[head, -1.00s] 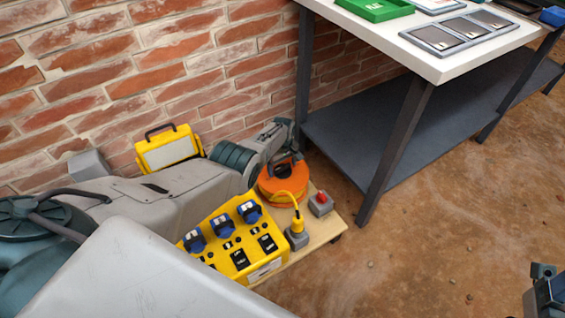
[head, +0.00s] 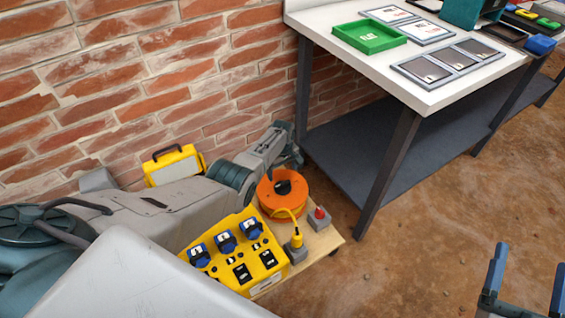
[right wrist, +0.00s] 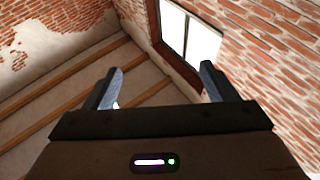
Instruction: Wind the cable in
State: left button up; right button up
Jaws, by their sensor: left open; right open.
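An orange cable reel (head: 268,197) with a dark hub (head: 283,187) sits on a small wooden board (head: 322,243). A short yellow cable (head: 285,212) runs over its front side to a yellow plug (head: 296,241) standing on a grey block (head: 297,254). My left gripper (head: 291,158) is just behind and above the reel, apart from it as far as I can tell; its fingers are small and partly hidden. My right gripper (head: 530,268) is open and empty at the lower right, above the floor; its spread fingers also show in the right wrist view (right wrist: 161,85).
A yellow power box (head: 238,255) with blue sockets stands beside the reel. A red button on a grey box (head: 319,218) is at its right. A yellow lamp (head: 175,166) stands by the wall. A white-topped table (head: 430,95) is at upper right. Floor right of the board is clear.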

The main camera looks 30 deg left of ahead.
pick_arm(q)
notch_tip(320, 180, up, 2)
jog(key=shift+r+p, duration=0.25)
jog(key=shift+p, duration=0.4)
pick_arm(e)
notch_tip(320, 180, down, 9)
jog(key=g, duration=0.5)
jog(key=shift+s+a+m+g, duration=0.2)
jog(key=shift+s+m+g, duration=0.1)
jog(key=shift+s+m, duration=0.1)
